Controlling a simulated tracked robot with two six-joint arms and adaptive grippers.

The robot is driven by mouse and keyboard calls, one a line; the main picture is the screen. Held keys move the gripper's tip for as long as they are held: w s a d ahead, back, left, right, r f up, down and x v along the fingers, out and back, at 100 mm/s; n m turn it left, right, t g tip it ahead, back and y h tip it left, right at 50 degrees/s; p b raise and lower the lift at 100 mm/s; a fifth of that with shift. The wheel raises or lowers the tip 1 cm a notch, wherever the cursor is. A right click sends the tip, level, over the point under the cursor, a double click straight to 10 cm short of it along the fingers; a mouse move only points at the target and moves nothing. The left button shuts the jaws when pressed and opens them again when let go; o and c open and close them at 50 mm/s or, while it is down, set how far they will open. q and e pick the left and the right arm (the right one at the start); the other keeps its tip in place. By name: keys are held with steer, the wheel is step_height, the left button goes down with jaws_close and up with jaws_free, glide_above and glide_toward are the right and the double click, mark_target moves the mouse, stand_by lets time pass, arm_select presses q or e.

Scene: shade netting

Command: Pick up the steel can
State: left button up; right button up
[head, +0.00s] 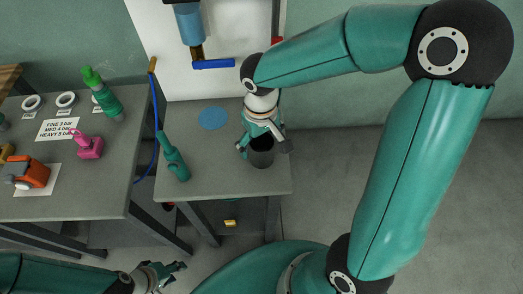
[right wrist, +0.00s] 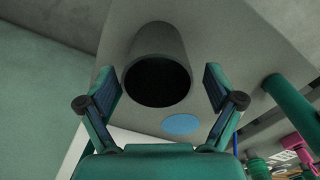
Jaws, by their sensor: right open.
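The steel can (head: 262,157) is a dark grey open-topped cylinder standing upright near the front right of the grey table (head: 213,182). In the right wrist view the can (right wrist: 158,38) shows its dark open mouth between the fingers. My right gripper (head: 263,145) is open, with its fingers on either side of the can's rim. In the right wrist view the fingers of the gripper (right wrist: 162,95) are apart, with gaps to the can. My left gripper (head: 177,273) is low at the bottom of the head view, away from the table; its fingers look apart.
A second table (head: 100,203) at left holds a green bottle (head: 102,96), a pink item (head: 87,147) and an orange tool (head: 33,173). A blue hose (head: 155,135) hangs between the tables.

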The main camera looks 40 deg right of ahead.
mark_target(262, 149)
step_height(262, 149, down, 4)
steer(key=shift+d+r, duration=0.15)
steer(key=shift+r, duration=0.1)
steer(key=c, duration=1.3)
steer(key=shift+r, duration=0.1)
step_height(262, 149, up, 20)
steer(key=shift+s+f+p, duration=0.1)
steer(key=shift+p, duration=0.45)
